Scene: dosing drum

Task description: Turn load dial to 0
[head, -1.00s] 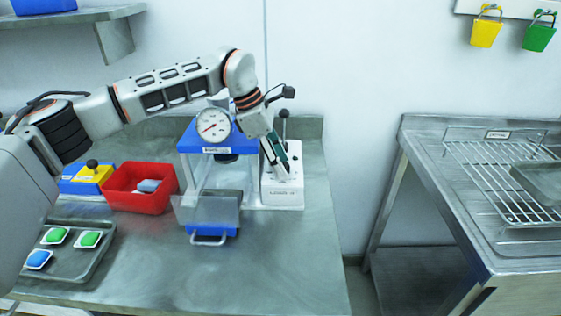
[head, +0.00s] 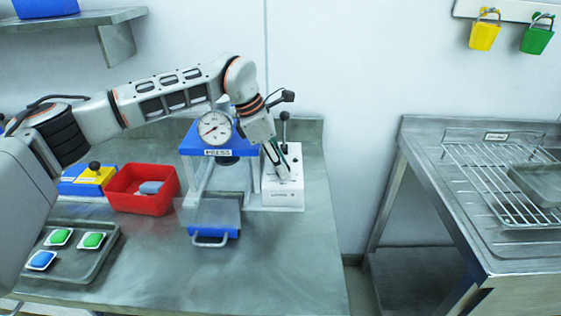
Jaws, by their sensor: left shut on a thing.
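The white control box (head: 283,196) stands on the bench at the right side of the blue and white press (head: 208,137). A black-knobbed lever (head: 284,118) rises from its back. My left gripper (head: 280,166) reaches down onto the top of the box, its fingers close together and tilted. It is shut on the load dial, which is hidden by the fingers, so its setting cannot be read. The round white gauge (head: 215,128) on the press faces me, its needle too small to read exactly. My right gripper is not in view.
A red bin (head: 140,206) with a grey-blue item, a yellow and blue block with a black knob (head: 95,173), and a grey tray (head: 100,274) of green and blue pieces lie left. The front bench is clear.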

